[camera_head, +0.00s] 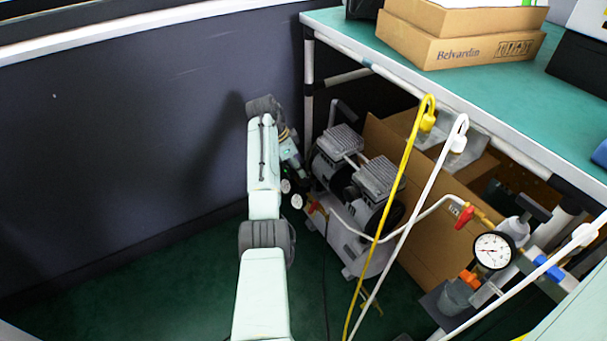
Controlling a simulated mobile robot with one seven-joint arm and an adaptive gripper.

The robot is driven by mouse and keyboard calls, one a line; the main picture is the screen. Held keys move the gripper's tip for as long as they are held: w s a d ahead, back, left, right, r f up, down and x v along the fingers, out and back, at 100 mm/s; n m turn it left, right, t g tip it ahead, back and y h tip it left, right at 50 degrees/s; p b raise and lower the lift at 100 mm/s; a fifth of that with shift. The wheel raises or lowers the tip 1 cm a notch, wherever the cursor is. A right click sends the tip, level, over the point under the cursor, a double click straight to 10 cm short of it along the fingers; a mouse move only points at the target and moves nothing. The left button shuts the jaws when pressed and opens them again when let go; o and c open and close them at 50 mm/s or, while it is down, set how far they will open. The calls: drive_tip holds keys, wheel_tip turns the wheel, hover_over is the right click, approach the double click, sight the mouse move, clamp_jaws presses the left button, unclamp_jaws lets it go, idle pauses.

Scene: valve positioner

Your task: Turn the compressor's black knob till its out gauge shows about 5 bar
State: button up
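The compressor (355,240) stands on the floor under the bench, with a white tank and two grey ribbed motor heads on top. Two small white-faced gauges, an upper one (286,186) and a lower one (297,202), sit at its left end; their needles are too small to read, and I cannot tell which is the out gauge. My arm reaches along the wall and bends down to this end. My gripper (301,179) is dark, small and close above and beside the gauges. The black knob cannot be made out there. Whether the fingers touch or hold it cannot be seen.
A green-topped bench (350,35) stands over the compressor, its white leg (309,85) close to my wrist. Yellow (395,190) and white hoses hang in front. A larger gauge (494,250) is on the valve assembly at right. Dark wall (110,120) is left; green floor is open below.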

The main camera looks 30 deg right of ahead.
drive_tip(key=v, duration=0.5)
drive_tip(key=shift+a+r, duration=0.1)
drive_tip(key=shift+r, duration=0.2)
